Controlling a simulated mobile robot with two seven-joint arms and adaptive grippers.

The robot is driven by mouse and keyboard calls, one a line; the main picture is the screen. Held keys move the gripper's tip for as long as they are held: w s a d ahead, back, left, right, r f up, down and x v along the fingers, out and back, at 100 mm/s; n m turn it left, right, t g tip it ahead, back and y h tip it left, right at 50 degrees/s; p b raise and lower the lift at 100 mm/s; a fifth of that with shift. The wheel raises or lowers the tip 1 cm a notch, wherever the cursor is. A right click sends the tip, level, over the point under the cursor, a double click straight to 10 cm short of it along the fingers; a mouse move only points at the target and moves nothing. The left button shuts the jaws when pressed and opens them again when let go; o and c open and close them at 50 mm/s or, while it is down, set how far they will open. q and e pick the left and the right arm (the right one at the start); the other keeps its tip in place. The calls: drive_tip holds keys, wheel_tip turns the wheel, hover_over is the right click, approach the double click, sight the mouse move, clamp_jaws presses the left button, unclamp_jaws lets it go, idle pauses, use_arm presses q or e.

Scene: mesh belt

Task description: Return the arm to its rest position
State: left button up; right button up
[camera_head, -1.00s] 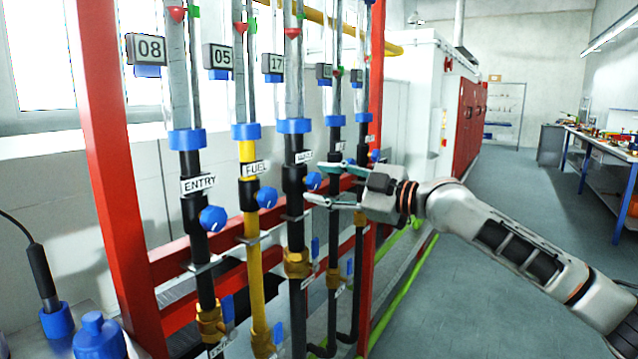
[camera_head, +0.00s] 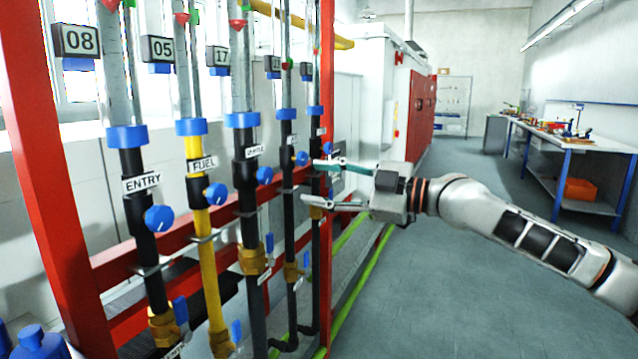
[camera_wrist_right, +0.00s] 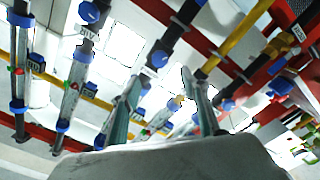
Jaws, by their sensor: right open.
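My right gripper (camera_head: 318,183) reaches in from the right in the head view, its two thin fingers spread apart and pointing left at the row of pipes. It is open with nothing between the fingers. The fingertips overlap the rearmost pipes in the picture; I cannot tell the exact gap. In the right wrist view, the two fingers (camera_wrist_right: 160,92) stand apart, with pipes and blue knobs beyond them. My right arm (camera_head: 500,232) stretches back to the right edge. My left gripper is not in view.
A red frame (camera_head: 45,190) holds several vertical pipes with blue knobs, including the yellow FUEL pipe (camera_head: 209,270). A white and red cabinet (camera_head: 365,110) stands behind. A workbench (camera_head: 575,141) with an orange bin (camera_head: 579,190) is at right. The grey floor (camera_head: 455,310) between is clear.

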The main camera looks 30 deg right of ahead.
drive_tip(key=s+a+f+m+h+p, duration=0.15)
drive_tip(key=a+f, duration=0.25)
drive_tip(key=f, duration=0.6)
drive_tip(key=s+a+f+m+g+p, duration=0.15)
drive_tip(key=a+f, duration=0.25)
drive_tip(key=f, duration=0.5)
drive_tip(key=s+a+f+m+t+p, duration=0.1)
drive_tip(key=s+a+f+m, duration=0.15)
drive_tip(key=f, duration=0.75)
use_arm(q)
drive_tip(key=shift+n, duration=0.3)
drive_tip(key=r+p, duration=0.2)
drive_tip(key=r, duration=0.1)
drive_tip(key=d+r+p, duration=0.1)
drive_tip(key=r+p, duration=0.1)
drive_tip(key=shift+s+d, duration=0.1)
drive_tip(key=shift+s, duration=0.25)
use_arm(e)
drive_tip(key=s+f+m+g+h, duration=0.3)
drive_tip(key=s+f+m+h, duration=0.4)
drive_tip(key=s+f, duration=1.8)
drive_tip(key=s, duration=0.2)
drive_tip(key=shift+s, duration=0.4)
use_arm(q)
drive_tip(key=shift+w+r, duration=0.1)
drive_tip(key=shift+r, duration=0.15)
use_arm(e)
drive_tip(key=shift+a, duration=0.1)
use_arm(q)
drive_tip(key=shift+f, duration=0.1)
